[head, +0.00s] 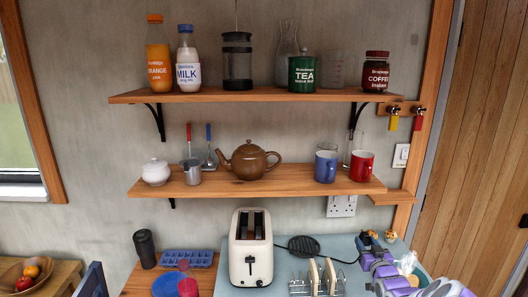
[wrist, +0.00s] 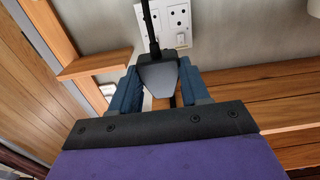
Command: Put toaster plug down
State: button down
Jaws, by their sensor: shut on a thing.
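The toaster plug (wrist: 158,75) is dark grey and sits between the two blue fingers of my gripper (wrist: 159,82) in the wrist view. The fingers are shut on its sides, and its black cord (wrist: 150,28) runs up the picture. In the head view my gripper (head: 369,242) is at the lower right, over the right part of the pale blue worktop (head: 327,247); the plug cannot be made out there. The cream toaster (head: 250,252) stands upright on the counter, left of my gripper. A white wall socket (head: 341,206) is behind; it also shows in the wrist view (wrist: 166,20).
A toast rack (head: 317,279) and a black round flat object (head: 303,246) lie between the toaster and my arm. A blue ice tray (head: 187,259) and a dark flask (head: 145,248) stand left. The lower shelf (head: 285,187) with a teapot overhangs the back.

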jog(key=shift+w+a, duration=0.2)
jog(key=shift+w, duration=0.05)
jog(key=shift+a+r, duration=0.15)
jog(key=shift+r, duration=0.1)
jog(key=s+a+r, duration=0.1)
jog(key=a+r, duration=0.7)
jog(key=a, duration=0.2)
jog(key=s+a+r, duration=0.2)
jog(key=a+r, duration=0.5)
jog(key=a, duration=0.4)
jog(key=shift+s+r+h, duration=0.25)
jog(key=shift+r+h, duration=0.05)
jog(key=shift+r, duration=0.05)
jog(key=shift+a, duration=0.1)
